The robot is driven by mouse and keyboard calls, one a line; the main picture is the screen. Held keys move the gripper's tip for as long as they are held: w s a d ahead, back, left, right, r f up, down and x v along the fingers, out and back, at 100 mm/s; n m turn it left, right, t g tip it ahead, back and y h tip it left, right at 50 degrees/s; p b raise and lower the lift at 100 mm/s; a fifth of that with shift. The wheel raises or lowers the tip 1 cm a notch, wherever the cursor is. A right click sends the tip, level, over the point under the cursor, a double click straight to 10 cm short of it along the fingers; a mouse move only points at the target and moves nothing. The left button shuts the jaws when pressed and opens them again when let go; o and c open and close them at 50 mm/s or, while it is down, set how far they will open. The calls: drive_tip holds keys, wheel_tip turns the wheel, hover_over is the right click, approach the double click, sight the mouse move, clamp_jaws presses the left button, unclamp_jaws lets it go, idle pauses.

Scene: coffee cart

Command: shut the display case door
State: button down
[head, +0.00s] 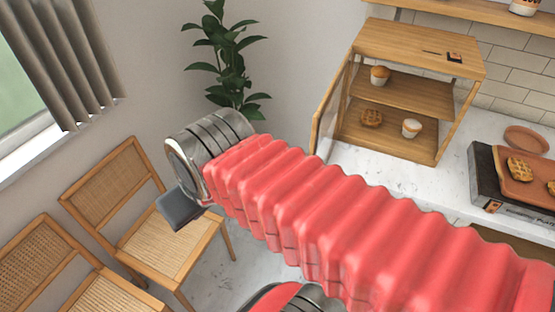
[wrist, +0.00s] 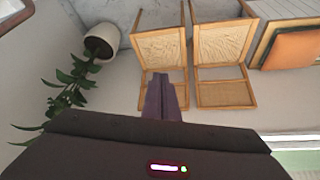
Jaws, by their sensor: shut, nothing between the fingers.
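The display case (head: 415,50) is a wooden box on the white counter at the right of the head view. Its framed door (head: 330,108) stands open, swung out from the case's left side, so the front is uncovered. My gripper (head: 178,210) is at the left of the head view, well away from the door and out over the chairs. In the wrist view my gripper's two dark fingers (wrist: 161,98) are together and empty. The case is not clearly seen in the wrist view.
Cups and pastries stand on the case's shelves. A tray (head: 530,188) with pastries is on a dark box to the right, near a pink plate (head: 526,139). Cane chairs (head: 115,185) and a potted plant (head: 232,55) are at the left. My red arm crosses before the counter.

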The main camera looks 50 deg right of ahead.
drive_tip(key=w+d+r+n+g, duration=0.1)
drive_tip(key=d+r+n+g, duration=0.2)
drive_tip(key=d, duration=0.5)
drive_tip(key=w+d+r+n+g+h, duration=0.1)
drive_tip(key=w+d+r+n+g, duration=0.1)
drive_tip(key=d+r, duration=0.4)
drive_tip(key=d+n+g, duration=0.1)
drive_tip(key=d+g, duration=0.1)
drive_tip(key=shift+r+g, duration=0.4)
drive_tip(key=shift+f, duration=0.15)
drive_tip(key=s+d+f, duration=0.3)
drive_tip(key=s+f, duration=0.2)
drive_tip(key=f, duration=0.4)
drive_tip(key=shift+s+d+f+h, duration=0.25)
drive_tip(key=shift+d+h, duration=0.05)
